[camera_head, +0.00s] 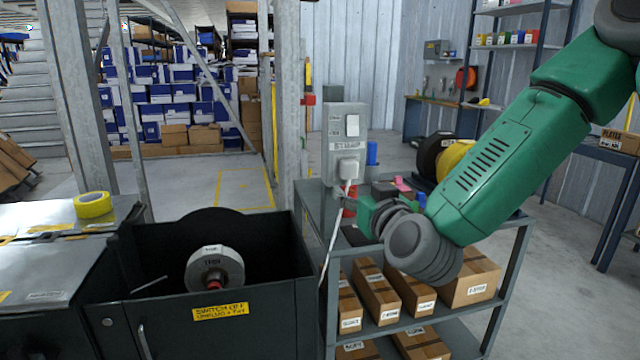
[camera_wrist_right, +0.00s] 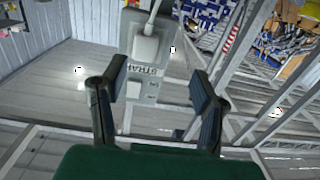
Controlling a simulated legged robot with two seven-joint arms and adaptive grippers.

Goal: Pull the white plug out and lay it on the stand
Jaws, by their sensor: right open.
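The white plug (camera_head: 348,170) sits in the lower part of a grey socket box (camera_head: 336,128) on a post, and its white cord (camera_head: 331,240) hangs down. In the right wrist view the plug (camera_wrist_right: 147,46) appears turned over, with the cord rising from it. My right gripper (camera_wrist_right: 156,88) is open and empty; its two fingers stand apart on either side of the box's image, with the plug beyond the fingertips. In the head view the right gripper (camera_head: 362,214) is just below and right of the plug, partly hidden by its wrist. My left gripper is not in view.
A dark shelf stand (camera_head: 516,232) with cardboard boxes (camera_head: 468,278) on its lower shelf is under my right arm. A black machine bin (camera_head: 270,322) holding a grey wheel (camera_head: 215,270) is at left. Yellow tape (camera_head: 93,204) lies on a metal top.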

